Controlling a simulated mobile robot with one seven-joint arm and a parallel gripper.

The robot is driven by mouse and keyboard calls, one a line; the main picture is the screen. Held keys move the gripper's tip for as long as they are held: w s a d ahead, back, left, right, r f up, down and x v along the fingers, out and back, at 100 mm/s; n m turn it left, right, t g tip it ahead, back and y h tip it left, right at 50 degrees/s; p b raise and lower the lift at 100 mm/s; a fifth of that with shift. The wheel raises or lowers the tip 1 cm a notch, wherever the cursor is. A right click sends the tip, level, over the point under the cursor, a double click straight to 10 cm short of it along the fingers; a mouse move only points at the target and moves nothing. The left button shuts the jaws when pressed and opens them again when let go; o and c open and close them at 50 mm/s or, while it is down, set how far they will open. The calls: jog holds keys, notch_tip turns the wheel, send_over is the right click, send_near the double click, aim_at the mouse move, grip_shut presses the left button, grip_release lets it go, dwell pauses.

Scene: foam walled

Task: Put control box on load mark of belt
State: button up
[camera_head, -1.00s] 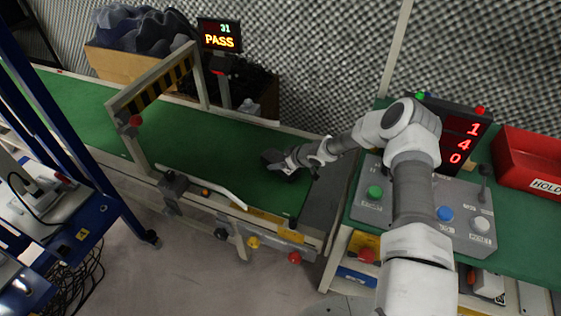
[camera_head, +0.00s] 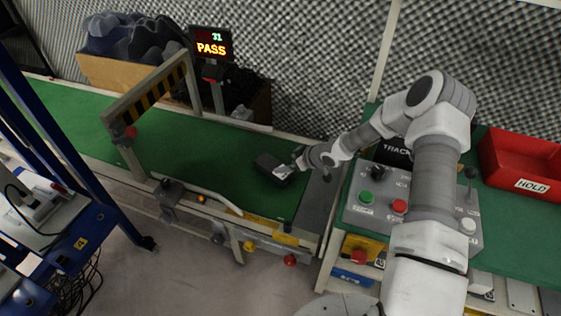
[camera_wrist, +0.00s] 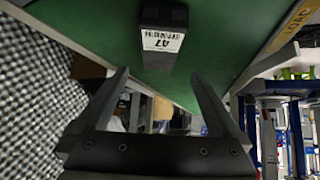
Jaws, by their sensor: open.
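The control box (camera_head: 270,163) is a dark grey block with a white label on its near end, on the green belt (camera_head: 215,150) close to its right end. In the wrist view the control box (camera_wrist: 163,17) shows at the top centre, with its label facing me. My gripper (camera_head: 296,160) is just right of the box. In the wrist view my gripper (camera_wrist: 158,80) is open, its fingers spread and empty, with the box beyond the fingertips. The yellow load mark (camera_wrist: 292,25) with "LOAD" lettering is on the belt's side edge, right of the box.
A striped gate (camera_head: 150,95) spans the belt to the left. A screen (camera_head: 211,44) reading PASS stands behind it. A button panel (camera_head: 385,200) and a red HOLD bin (camera_head: 520,163) are on the right. A blue rack (camera_head: 60,130) stands at front left.

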jog(key=s+d+r+m+h, duration=0.1)
jog(key=s+d+r+h, duration=0.25)
jog(key=r, duration=0.55)
jog(key=s+d+r+m+h, duration=0.1)
jog(key=s+d+r+h, duration=0.2)
jog(key=r, duration=0.7)
jog(key=s+d+r+m+h, duration=0.1)
jog(key=s+d+r, duration=0.3)
jog(key=r, duration=0.5)
jog(key=s+d+r+m+h, duration=0.2)
jog(key=s+r+m, duration=0.1)
jog(key=s+r, duration=0.65)
jog(key=s+a+r+m+y, duration=0.1)
jog(key=s+a, duration=0.1)
jog(key=s, duration=0.6)
jog(key=s+a+r+m+y, duration=0.1)
jog(key=s+a+m+y, duration=0.1)
jog(key=s, duration=0.7)
jog(key=shift+r+g, duration=0.35)
jog(key=shift+g, duration=0.05)
